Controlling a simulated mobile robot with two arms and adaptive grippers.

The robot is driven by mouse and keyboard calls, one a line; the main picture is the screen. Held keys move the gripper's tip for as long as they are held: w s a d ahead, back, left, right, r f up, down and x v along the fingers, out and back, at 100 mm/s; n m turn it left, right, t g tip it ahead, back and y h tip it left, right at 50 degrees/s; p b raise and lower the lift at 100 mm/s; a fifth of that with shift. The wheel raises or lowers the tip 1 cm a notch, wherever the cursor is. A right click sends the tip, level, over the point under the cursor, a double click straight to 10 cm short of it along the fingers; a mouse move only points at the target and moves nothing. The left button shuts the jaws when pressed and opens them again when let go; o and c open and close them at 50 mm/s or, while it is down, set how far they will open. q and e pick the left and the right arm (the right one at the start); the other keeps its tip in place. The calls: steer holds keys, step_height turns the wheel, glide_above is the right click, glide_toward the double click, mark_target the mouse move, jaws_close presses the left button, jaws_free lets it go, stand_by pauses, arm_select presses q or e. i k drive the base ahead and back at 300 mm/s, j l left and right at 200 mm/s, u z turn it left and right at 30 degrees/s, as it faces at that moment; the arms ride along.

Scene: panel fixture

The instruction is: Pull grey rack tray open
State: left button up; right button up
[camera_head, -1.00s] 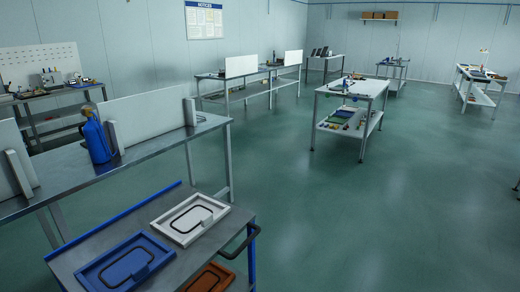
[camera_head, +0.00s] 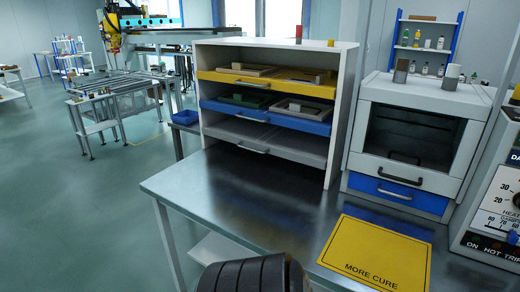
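The grey rack tray (camera_head: 290,148) is the lowest of the stacked trays in a white open-fronted rack (camera_head: 344,115) on a steel bench. It sits inside the rack with a light bar handle (camera_head: 253,150) at its front, and its bed looks empty. Above it are a blue tray (camera_head: 290,122) and, at the top, a yellow tray (camera_head: 300,88), both holding frame-shaped parts. Neither gripper is in view, and nothing is seen touching the grey tray or its handle.
A steel bench top (camera_head: 240,205) is clear in front of the rack. A yellow MORE CURE sign (camera_head: 375,250) lies at the front right. A grey cabinet with a blue drawer (camera_head: 395,193) stands right of the rack.

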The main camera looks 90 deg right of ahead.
mark_target(312, 151)
steer(key=z, duration=2.6)
steer(key=i+l+u, duration=0.2)
steer(key=u, duration=0.25)
steer(key=i+l+u, duration=0.15)
steer(key=u, duration=0.3)
